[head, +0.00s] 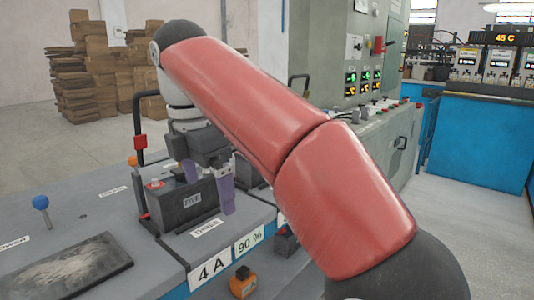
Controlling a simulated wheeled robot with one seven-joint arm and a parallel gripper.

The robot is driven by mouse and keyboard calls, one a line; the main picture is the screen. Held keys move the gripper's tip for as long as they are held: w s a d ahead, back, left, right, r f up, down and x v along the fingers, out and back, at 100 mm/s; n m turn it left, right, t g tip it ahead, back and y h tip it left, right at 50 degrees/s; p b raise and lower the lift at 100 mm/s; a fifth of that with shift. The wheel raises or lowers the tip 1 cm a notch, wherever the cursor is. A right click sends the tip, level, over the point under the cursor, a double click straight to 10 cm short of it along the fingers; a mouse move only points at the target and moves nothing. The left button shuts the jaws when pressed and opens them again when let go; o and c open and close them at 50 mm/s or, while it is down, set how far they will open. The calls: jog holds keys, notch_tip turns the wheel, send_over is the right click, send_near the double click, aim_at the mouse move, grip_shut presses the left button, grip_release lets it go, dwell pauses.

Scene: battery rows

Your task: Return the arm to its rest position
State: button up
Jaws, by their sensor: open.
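My arm is red with dark joints and crosses the middle of the head view. My gripper (209,194) is at its far end, pointing down, with two purple fingers apart. The dark grey battery (176,212), labelled FIVE, stands upright on the grey bench top (100,205), with a red terminal at its left. The gripper is low over this battery, with one finger behind its top edge and one by its right end. I cannot tell whether they touch it.
A blue-knobbed lever (41,203) and a dark worn mat (65,266) are on the bench at left. Signs 4A (210,270) and 90 % mark its front edge. A control cabinet (365,130) stands behind the arm.

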jog(key=s+d+f+m+t, duration=0.1)
jog(key=s+d+f+m, duration=0.2)
jog(key=d+f+m, duration=0.35)
jog(key=s+d+f+m+t, duration=0.2)
jog(key=s+d+f+m, duration=0.1)
jog(key=d+m, duration=0.65)
jog(key=s+d+f+m, duration=0.4)
jog(key=f+m, duration=0.1)
jog(key=f, duration=0.1)
jog(key=s+d+f+m+t, duration=0.1)
jog(key=s+d+f+m, duration=0.3)
jog(key=f, duration=0.3)
jog(key=shift+d+m+y, duration=0.4)
jog(key=shift+d+m, duration=0.2)
jog(key=shift+d, duration=0.05)
